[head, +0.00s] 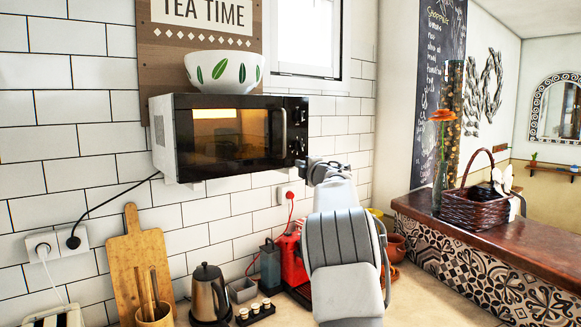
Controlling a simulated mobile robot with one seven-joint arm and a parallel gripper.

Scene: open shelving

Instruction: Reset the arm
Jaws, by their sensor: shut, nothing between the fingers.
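My arm (342,245) rises from the bottom of the head view, right of centre, with a grey link facing me. My gripper (308,170) is the small dark end at its top, shut and empty. In the picture it lies beside the lower right corner of the microwave (228,132). I cannot tell whether it touches the microwave. The microwave door is shut, with its handle (284,132) upright and a warm glow behind the glass.
A leaf-patterned bowl (224,72) stands on the microwave. Below are a kettle (208,293), a cutting board (140,262) and a red appliance (290,258), partly hidden by my arm. At right, a raised counter (480,232) holds a wicker basket (474,211) and a flower vase (440,187).

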